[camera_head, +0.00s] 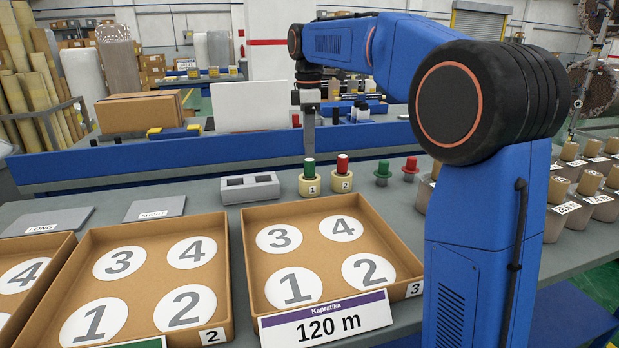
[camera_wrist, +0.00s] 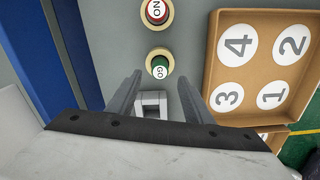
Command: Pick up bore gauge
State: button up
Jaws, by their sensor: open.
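A green-topped plug marked GO stands upright in a cream holder numbered 1 (camera_head: 311,186); its green top (camera_head: 309,169) also shows in the wrist view (camera_wrist: 159,67). A red-topped plug (camera_head: 342,164) stands in the cream holder numbered 2 to its right, and its top reads NO in the wrist view (camera_wrist: 156,11). The two look like the bore gauge pieces, though no label says so. My gripper (camera_head: 309,150) is open and empty above the bench. In the wrist view its fingertips (camera_wrist: 160,77) lie on either side of the green plug, with the gripper above it.
Smaller green (camera_head: 383,172) and red (camera_head: 411,168) flanged pegs stand right. A tray numbered 3 (camera_head: 415,290) lies in front. A blue rail (camera_head: 200,155) runs behind.

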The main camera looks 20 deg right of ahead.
aim_at(309, 160)
jog(key=shift+f, duration=3.4)
grip_shut()
